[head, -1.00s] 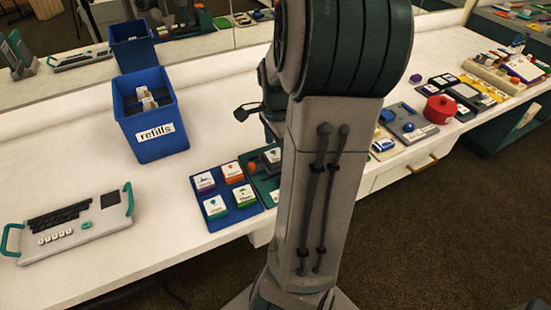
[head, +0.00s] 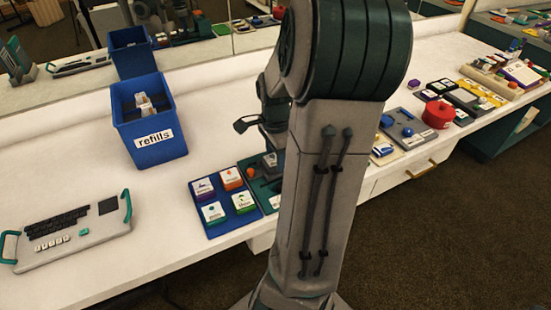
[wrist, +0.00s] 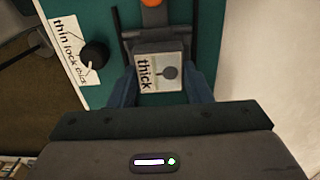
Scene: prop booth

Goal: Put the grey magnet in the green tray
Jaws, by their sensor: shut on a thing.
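My gripper (wrist: 160,92) is shut on a dark grey block, which I take as the grey magnet (wrist: 138,47). Its white top label (wrist: 160,73) reads "thick" and has a round grey picture. The two dark blue fingers lie at its left and right sides. The green tray (wrist: 105,95) is below and around it in the wrist view, with a black knob and a white printed label at left. Whether the block touches the tray is unclear. In the head view the green tray (head: 257,187) is partly behind my arm, which hides my fingertips.
A blue tray (head: 222,228) with several white-topped blocks adjoins the green tray's left side. A blue "refills" bin (head: 160,142) stands behind it. A keyboard panel (head: 75,245) lies at left. A red pot (head: 438,112) and other trays lie right. White counter between bin and keyboard is clear.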

